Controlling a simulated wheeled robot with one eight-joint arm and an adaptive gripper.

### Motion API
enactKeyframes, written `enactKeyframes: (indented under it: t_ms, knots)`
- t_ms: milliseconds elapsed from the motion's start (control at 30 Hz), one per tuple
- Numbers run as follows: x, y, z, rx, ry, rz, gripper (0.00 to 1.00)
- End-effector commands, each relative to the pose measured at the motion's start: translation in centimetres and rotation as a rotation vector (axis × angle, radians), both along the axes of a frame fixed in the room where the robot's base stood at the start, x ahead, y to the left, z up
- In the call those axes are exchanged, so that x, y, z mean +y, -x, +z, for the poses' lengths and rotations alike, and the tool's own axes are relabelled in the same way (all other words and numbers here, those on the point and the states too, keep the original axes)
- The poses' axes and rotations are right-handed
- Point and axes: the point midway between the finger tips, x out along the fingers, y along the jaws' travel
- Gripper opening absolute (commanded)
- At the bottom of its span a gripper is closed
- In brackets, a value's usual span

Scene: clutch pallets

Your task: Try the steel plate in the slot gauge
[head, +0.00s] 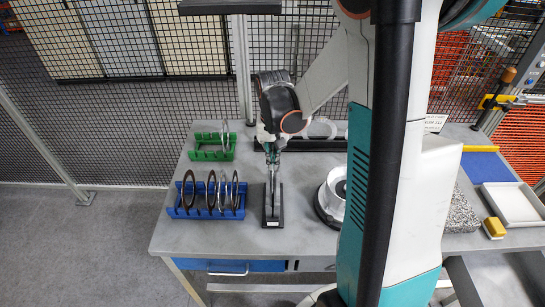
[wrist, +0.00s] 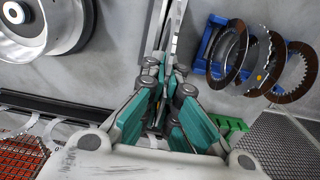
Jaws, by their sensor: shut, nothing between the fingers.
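The slot gauge (head: 273,213) stands on the table on a narrow black base, with upright metal walls. My gripper (head: 272,163) points down over its far end, shut and empty. In the wrist view my gripper (wrist: 166,72) lines up with the gauge's metal walls (wrist: 172,28). I cannot tell whether it touches them or whether a plate sits in the slot. A pale, steel-looking ring (head: 224,137) stands upright in the green rack (head: 205,156) at the back left.
A white and metal round hub (head: 333,196) stands right of the gauge. A black rack (head: 300,145) with pale rings is behind. A granite block (head: 461,214), blue mat (head: 485,166), white tray (head: 512,204) and yellow block (head: 494,228) lie right. Mesh fencing closes the back.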

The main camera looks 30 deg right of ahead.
Motion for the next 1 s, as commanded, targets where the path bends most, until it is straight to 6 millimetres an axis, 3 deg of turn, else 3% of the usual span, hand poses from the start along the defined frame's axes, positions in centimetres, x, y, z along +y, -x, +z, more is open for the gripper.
enactKeyframes:
  t_ms: [633, 1000]
  knots:
    - [0.0, 0.0, -4.2, 0.000, 0.000, 0.000, 0.00]
    - [0.0, 0.0, -1.6, 0.000, 0.000, 0.000, 0.00]
